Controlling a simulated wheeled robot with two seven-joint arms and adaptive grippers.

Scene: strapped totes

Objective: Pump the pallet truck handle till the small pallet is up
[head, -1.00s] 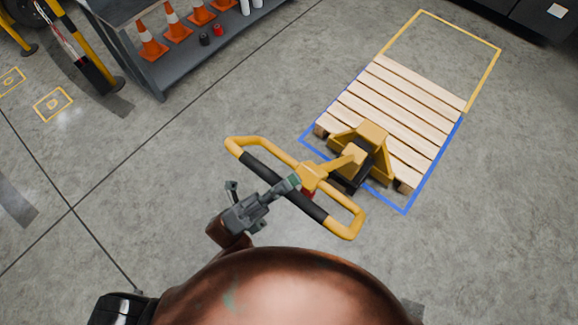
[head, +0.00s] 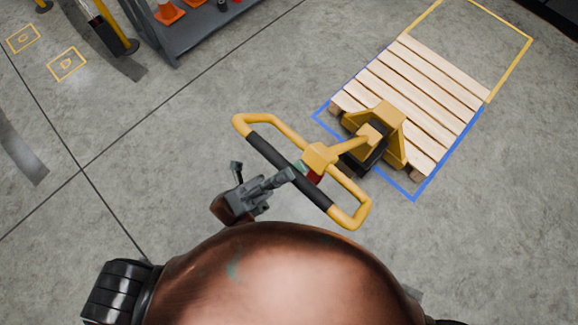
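The yellow pallet truck handle (head: 258,121) is a loop with a black grip bar across it, joined by a yellow lever to the pallet truck (head: 388,121). The truck stands at the near end of the small wooden pallet (head: 424,95), its forks hidden beneath it. The pallet lies within a blue floor outline; its height off the floor is hard to judge from above. My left gripper (head: 287,176) is at the middle of the black grip bar, its fingers appearing closed around it. My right gripper is not in view.
A yellow floor outline (head: 512,68) lies beyond the pallet. A grey shelf (head: 190,45) with orange cones (head: 169,12) stands at the upper left, near a yellow post (head: 111,27). The floor around the truck is clear.

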